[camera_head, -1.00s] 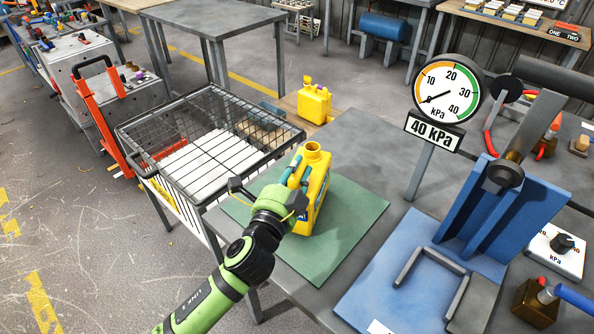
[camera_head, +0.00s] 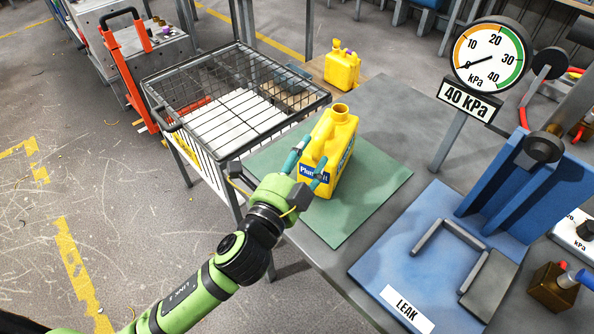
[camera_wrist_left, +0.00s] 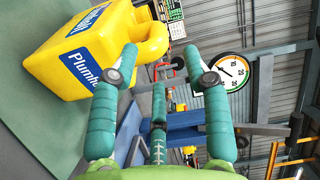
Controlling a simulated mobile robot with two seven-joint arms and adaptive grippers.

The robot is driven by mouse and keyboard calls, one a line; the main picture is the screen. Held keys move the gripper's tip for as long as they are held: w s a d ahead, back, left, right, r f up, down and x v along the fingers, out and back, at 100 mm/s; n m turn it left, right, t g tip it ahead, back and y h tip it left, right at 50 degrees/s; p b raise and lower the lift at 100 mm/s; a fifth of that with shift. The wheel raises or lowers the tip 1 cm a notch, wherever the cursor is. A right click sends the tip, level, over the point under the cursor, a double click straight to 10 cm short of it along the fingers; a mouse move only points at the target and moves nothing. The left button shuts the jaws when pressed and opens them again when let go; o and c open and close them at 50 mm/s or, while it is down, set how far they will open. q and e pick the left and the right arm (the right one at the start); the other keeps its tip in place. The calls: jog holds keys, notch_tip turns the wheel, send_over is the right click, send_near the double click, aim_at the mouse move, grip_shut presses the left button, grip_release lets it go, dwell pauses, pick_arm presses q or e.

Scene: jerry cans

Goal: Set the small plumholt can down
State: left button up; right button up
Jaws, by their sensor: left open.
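The small yellow Plumholt can (camera_head: 340,150) stands upright on the green mat (camera_head: 375,195) on the grey table. Its blue label faces my left gripper (camera_head: 306,163), and its open neck is on top. My left gripper is open and empty, on the near left side of the can, its fingers by the label and handle side. In the left wrist view the can (camera_wrist_left: 75,60) appears tilted at upper left, beside the open fingers (camera_wrist_left: 161,58) and not between them. Whether a finger touches it I cannot tell. My right gripper is out of view.
A wire basket (camera_head: 232,152) stands left of the mat. Another yellow can (camera_head: 342,70) stands behind on a wooden surface. A pressure gauge (camera_head: 488,57) and a blue leak-test fixture (camera_head: 415,275) are on the right. The mat's right part is clear.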

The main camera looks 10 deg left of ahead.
pick_arm(q)
jog(key=v, duration=0.4)
dwell(0.4)
